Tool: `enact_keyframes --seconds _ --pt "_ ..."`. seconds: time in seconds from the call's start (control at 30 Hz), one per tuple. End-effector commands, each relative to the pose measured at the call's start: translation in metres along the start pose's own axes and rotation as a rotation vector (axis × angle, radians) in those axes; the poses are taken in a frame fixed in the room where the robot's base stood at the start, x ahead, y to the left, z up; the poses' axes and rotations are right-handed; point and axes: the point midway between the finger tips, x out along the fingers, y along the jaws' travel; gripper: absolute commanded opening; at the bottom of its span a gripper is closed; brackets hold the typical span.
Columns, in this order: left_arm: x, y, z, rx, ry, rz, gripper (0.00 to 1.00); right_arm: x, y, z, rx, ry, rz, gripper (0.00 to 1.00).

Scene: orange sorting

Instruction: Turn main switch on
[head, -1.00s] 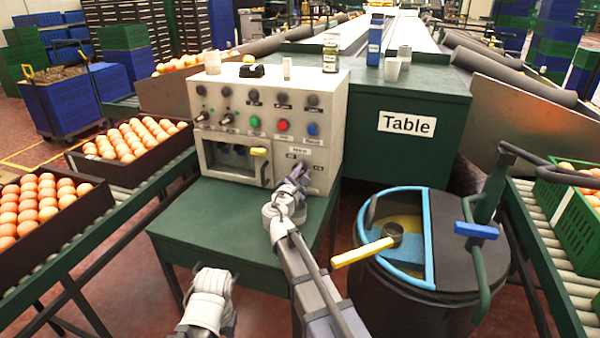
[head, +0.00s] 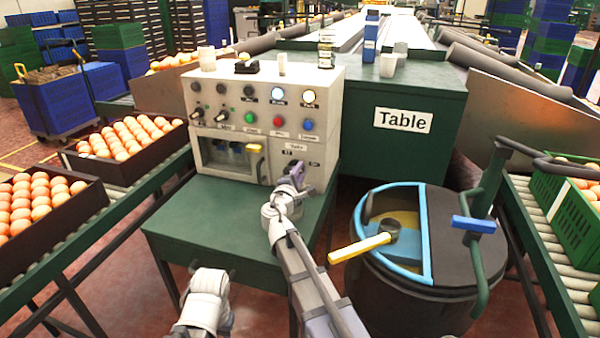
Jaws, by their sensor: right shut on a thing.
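The white control box (head: 322,150) stands on a green table, with knobs, coloured buttons and small lamps on its front. My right gripper (head: 295,168) is at the lower right of this front, shut on the main switch, which the fingers mostly hide. Two lamps at the upper right of the panel, the left one (head: 277,95) and the right one (head: 308,96), glow white. A window with a yellow handle (head: 254,149) is at the lower left of the front. My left gripper (head: 212,274) is low in front of the table, away from the box; its jaw opening is unclear.
The green table top (head: 200,215) is clear in front of the box. A dark drum (head: 400,300) with a blue rim and yellow handle stands close at the right. Small containers stand on the box.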

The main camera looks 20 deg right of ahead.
Motion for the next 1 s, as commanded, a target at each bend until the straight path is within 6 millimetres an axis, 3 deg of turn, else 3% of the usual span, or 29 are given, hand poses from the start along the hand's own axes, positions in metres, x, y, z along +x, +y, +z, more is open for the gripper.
enact_keyframes --seconds 0.3,0.33,0.6,1.0 --pt "0.0003 0.0000 0.0000 0.000 0.000 0.000 0.50 -0.0009 -0.0010 0.0005 0.006 0.000 -0.003 0.00" --pt "0.0003 0.0000 0.0000 0.000 0.000 0.000 0.50 -0.0009 -0.0010 0.0005 0.007 0.000 -0.003 0.24" --pt "0.0002 0.0000 0.0000 0.000 0.000 0.000 0.50 -0.0005 -0.0006 0.0003 0.004 0.000 -0.002 0.53" --pt "0.0001 0.0000 0.0000 0.000 0.000 0.000 0.50 -0.0083 -0.0005 0.0005 0.003 0.001 -0.001 0.53"
